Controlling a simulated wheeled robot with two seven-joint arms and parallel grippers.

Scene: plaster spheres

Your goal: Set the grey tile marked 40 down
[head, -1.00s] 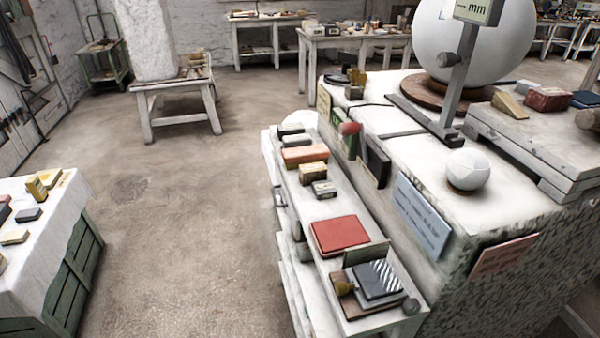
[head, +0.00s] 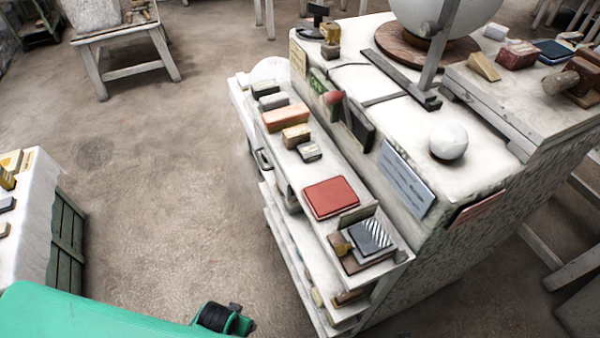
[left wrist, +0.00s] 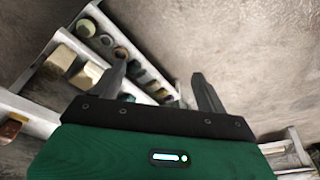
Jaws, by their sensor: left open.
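My left gripper (left wrist: 158,70) is open in the left wrist view, with its two dark fingers apart and nothing between them. In the head view my left arm comes in at the lower left, with the dark gripper end (head: 226,319) over the floor, left of the shelf unit. No number 40 is legible on any tile. On the white shelf (head: 333,165) lie a small grey block (head: 309,152), a grey block (head: 273,102) and a dark block (head: 264,88). A dark tile with white stripes (head: 370,235) lies at the near end. My right gripper is out of view.
A red tile (head: 330,197), an orange block (head: 285,117) and a tan block (head: 296,134) share the shelf. A white ball (head: 448,140) sits on the plaster-topped counter beside it. A white-covered table (head: 32,215) stands at the left. The floor between is clear.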

